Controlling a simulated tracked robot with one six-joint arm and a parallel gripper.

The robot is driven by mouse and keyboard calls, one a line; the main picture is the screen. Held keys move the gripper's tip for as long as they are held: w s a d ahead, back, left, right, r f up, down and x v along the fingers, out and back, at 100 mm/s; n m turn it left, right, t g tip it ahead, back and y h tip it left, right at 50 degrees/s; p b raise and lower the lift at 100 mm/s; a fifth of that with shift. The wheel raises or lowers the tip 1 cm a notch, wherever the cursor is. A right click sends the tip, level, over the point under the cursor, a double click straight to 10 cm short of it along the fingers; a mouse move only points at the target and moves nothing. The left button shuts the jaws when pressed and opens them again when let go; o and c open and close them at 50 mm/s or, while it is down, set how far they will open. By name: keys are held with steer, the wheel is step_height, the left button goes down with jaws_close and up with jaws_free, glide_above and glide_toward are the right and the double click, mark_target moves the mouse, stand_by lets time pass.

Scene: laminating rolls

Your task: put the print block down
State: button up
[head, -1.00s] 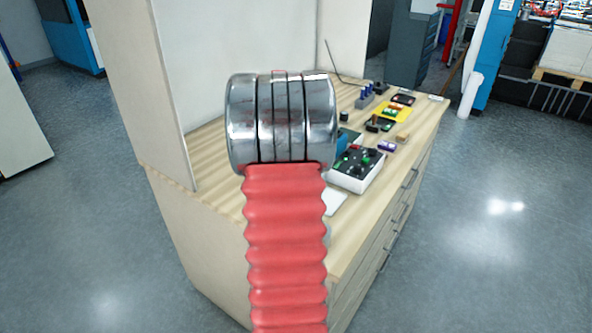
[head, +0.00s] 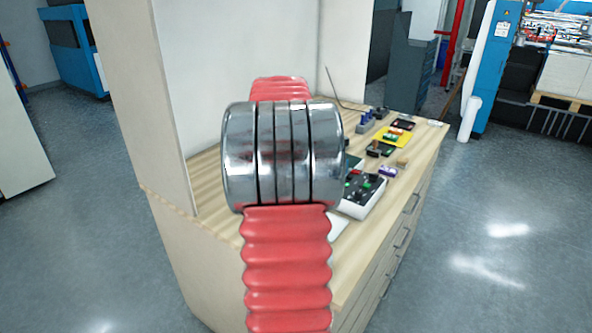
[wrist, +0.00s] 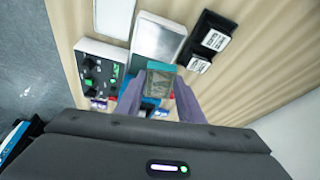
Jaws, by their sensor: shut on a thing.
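In the wrist view my gripper (wrist: 160,92) is shut on the print block (wrist: 161,86), a small block with a dark grey, mottled face. One finger is on each side of it. A teal patch shows at its upper edge and blue shows below it; I cannot tell whether these belong to the block. The block is over the wooden worktop (wrist: 262,70); whether it touches anything below is unclear. In the head view my arm hides the gripper and the block.
A white box with a black control panel (wrist: 90,72), a white-framed tray (wrist: 157,40) and black labelled boxes (wrist: 212,38) surround the block. The head view shows a yellow mat (head: 391,138) farther back, and a tall pale panel (head: 238,70) behind my arm.

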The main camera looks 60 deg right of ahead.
stand_by(0.4)
steer(key=w+a+f+n+t+y, duration=0.1)
steer(key=w+a+f+n+t, duration=0.2)
steer(key=w+a, duration=0.85)
steer(key=w+a+f+n, duration=0.2)
steer(key=w+a+n, duration=0.4)
steer(key=w+a, duration=0.6)
steer(key=w+a+f+n+y, duration=0.1)
steer(key=a+n, duration=0.2)
steer(key=a, duration=0.8)
steer(key=w+a+f+n+y, duration=0.1)
steer(key=w+a+f+n, duration=0.1)
steer(key=a, duration=0.9)
steer(key=w+a+f+n+t+y, duration=0.1)
steer(key=a+f+n, duration=0.1)
steer(key=a, duration=0.9)
steer(key=shift+w+a+f+n, duration=0.2)
steer(key=shift+w+a+n, duration=0.2)
steer(key=shift+n, duration=0.4)
steer(key=shift+s, duration=0.1)
